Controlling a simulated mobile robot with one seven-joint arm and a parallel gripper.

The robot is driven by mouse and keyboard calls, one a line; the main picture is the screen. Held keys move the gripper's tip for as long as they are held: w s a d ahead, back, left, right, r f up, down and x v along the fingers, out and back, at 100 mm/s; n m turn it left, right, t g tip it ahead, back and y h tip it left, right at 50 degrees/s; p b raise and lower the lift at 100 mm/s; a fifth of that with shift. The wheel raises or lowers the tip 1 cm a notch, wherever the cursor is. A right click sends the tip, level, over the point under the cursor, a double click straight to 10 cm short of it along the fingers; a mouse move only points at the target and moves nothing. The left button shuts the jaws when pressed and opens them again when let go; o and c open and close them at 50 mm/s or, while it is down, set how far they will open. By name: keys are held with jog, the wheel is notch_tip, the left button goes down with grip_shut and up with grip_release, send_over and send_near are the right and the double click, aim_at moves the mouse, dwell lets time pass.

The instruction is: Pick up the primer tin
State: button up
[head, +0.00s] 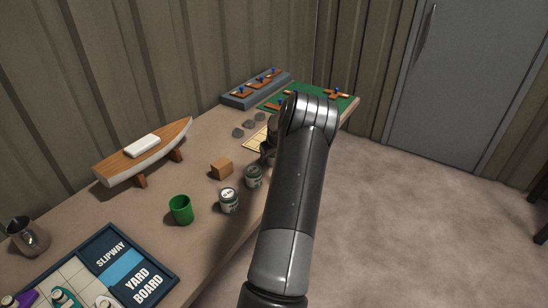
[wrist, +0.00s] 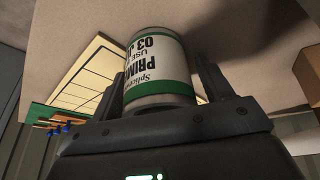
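The primer tin (wrist: 158,68) is a silver tin with a white and green label. In the wrist view it stands between the two dark fingers of my gripper (wrist: 165,85), and its lettering appears upside down. The fingers flank the tin closely, with a thin pale sliver by the right finger. I cannot tell whether they press on it or whether the tin is clear of the bench. In the head view my arm largely hides my gripper (head: 267,150). Two similar tins (head: 228,200) (head: 254,176) show beside it, with labels too small to read.
On the bench (head: 205,150), a wooden block (head: 222,169) and a green cup (head: 181,210) stand left of the gripper. A boat model (head: 145,152) stands behind. A yard board (head: 125,262) lies at front left, and a green mat (head: 345,103) lies at the far end.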

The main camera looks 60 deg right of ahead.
jog(key=c, duration=1.1)
jog(key=shift+o, duration=0.2)
jog(key=shift+r, duration=0.1)
